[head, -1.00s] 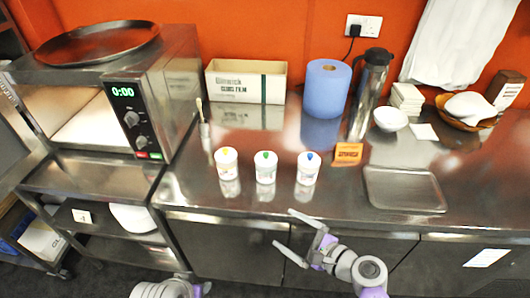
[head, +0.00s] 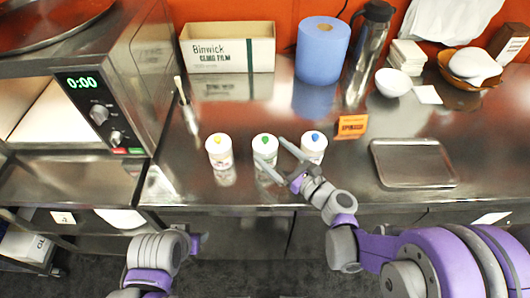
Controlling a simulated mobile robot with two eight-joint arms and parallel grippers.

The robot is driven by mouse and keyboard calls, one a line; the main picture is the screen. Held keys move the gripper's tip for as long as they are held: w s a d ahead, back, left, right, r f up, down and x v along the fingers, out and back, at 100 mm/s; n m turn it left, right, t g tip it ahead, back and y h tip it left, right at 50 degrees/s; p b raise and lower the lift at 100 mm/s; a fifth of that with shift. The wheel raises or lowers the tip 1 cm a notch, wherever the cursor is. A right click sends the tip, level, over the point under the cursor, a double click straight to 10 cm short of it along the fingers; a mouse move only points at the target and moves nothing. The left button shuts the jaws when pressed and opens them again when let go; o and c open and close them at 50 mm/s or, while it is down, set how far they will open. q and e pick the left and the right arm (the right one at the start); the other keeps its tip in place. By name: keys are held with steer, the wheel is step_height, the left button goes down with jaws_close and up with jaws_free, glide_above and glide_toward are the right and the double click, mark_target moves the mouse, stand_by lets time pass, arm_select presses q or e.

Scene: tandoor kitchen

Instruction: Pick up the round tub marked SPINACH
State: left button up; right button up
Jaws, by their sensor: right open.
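Three white round tubs stand in a row on the steel counter (head: 330,187): one with a yellow dot on its lid (head: 219,148), one with a green dot (head: 264,141), one with a blue dot (head: 315,144). The writing on the tubs is too small to read. A small orange card (head: 352,126), its dark lettering too blurred to read surely, stands behind and right of the blue-dot tub. My right gripper (head: 268,149) is open and empty, its fingers pointing at the green-dot tub and partly covering it; contact cannot be told. My left arm shows at lower left, without its fingers.
A steel tray (head: 412,164) lies to the right. Behind stand a film box (head: 228,48), a blue paper roll (head: 322,52), a steel flask (head: 369,62) and a white bowl (head: 393,82). An oven (head: 110,80) bounds the left. The counter's front strip is clear.

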mark_target(259, 138)
steer(key=shift+r+p+x, duration=0.15)
steer(key=shift+p+x, duration=0.15)
steer(key=shift+x, duration=1.25)
steer(key=shift+r+p+x, duration=0.1)
steer(key=shift+p+x, duration=0.15)
steer(key=shift+x, duration=1.3)
steer(key=shift+s+a, duration=0.1)
steer(key=shift+s, duration=0.1)
steer(key=c, duration=1.4)
